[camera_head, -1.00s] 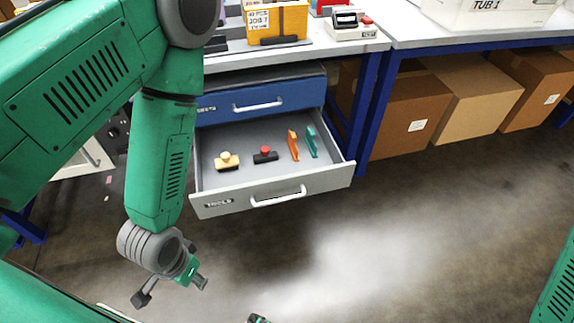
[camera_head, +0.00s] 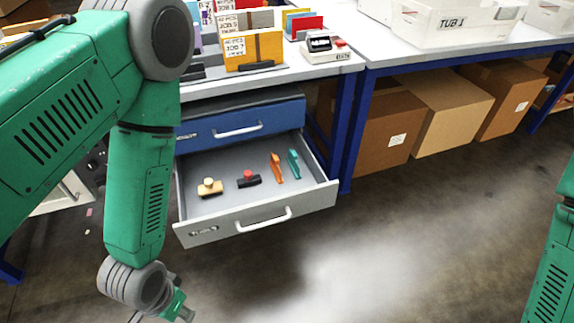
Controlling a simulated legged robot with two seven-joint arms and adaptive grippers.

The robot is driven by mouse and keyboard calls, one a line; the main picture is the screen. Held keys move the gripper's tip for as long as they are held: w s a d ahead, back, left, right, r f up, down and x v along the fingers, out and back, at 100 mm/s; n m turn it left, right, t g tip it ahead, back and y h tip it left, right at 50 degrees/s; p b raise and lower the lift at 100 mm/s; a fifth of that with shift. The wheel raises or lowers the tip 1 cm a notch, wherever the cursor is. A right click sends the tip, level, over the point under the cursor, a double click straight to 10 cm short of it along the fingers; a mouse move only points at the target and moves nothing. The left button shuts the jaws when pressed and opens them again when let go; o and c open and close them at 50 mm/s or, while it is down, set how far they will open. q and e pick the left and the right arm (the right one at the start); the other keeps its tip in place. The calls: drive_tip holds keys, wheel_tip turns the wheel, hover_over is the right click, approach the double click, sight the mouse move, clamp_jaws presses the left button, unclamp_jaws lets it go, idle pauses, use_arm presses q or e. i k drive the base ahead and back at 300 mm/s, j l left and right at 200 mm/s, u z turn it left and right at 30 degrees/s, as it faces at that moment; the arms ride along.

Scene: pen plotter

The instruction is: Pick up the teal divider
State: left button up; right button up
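My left gripper (camera_head: 165,316) is low at the bottom left, in front of and below the drawer, apart from the divider. It is partly cut off by the bottom edge, and I cannot tell whether its fingers are open. My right gripper is out of the picture; only part of my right arm shows at the right edge.
A blue drawer (camera_head: 240,125) above is shut. Cardboard boxes (camera_head: 368,130) stand under the bench at right. The floor in front is clear.

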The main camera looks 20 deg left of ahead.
sight(294, 161)
drive_tip(key=i+l+u, duration=0.15)
drive_tip(key=i+l, duration=0.15)
drive_tip(key=i+l+u, duration=0.1)
drive_tip(key=i+l, duration=0.2)
drive_tip(key=i+l+u, duration=0.15)
drive_tip(key=l, duration=0.3)
drive_tip(key=i+l+u, duration=0.15)
drive_tip(key=i+l, duration=0.2)
drive_tip(key=i+l+u, duration=0.15)
drive_tip(key=l, duration=0.3)
drive_tip(key=i, duration=0.05)
